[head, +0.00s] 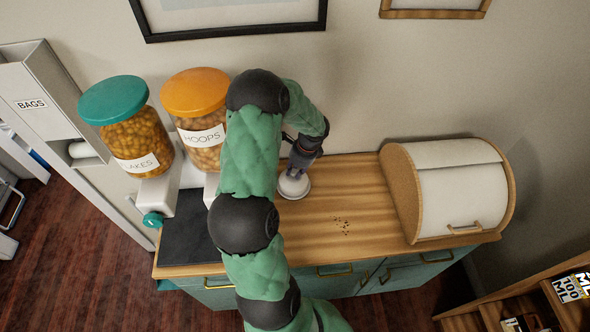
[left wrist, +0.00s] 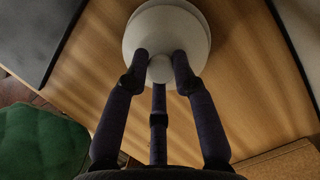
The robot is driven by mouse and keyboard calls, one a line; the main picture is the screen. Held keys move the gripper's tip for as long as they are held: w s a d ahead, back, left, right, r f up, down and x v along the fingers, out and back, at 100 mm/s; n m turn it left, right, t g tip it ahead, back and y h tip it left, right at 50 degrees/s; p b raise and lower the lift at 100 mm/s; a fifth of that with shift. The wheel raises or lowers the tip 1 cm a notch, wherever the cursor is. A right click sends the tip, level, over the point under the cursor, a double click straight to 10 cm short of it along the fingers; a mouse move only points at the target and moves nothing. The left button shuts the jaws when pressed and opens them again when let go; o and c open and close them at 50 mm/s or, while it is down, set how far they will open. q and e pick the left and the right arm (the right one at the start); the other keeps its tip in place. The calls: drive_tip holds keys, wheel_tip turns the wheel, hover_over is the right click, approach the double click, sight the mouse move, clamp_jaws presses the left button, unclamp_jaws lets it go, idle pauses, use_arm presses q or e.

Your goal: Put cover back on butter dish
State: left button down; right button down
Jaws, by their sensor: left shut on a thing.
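A white round cover (head: 293,188) shows at the back of the wooden counter, partly hidden by my left gripper (head: 298,168). In the left wrist view, the cover (left wrist: 145,24) has a round knob (left wrist: 159,70), and a wider pale rim shows around it. My left gripper (left wrist: 160,72) is shut on this knob, with its three dark fingers around it from above. The cover looks level and close to the counter. I cannot tell whether the rim is the butter dish under it or part of the cover. My right gripper is not in view.
Two dispensers, teal-lidded (head: 137,130) and orange-lidded (head: 195,95), stand left of my arm. A dark mat (head: 185,235) lies at the counter's left end. A bread box (head: 455,195) stands at the right. Crumbs (head: 342,225) dot the otherwise clear counter middle (head: 350,190).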

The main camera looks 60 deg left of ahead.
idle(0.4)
use_arm(q)
drive_tip(key=shift+c, duration=2.3)
unclamp_jaws()
drive_tip(key=shift+r, duration=0.1)
drive_tip(key=shift+r+p, duration=2.8)
drive_tip(key=shift+r, duration=0.6)
clamp_jaws()
drive_tip(key=shift+f+b, duration=2)
drive_tip(key=shift+f, duration=0.8)
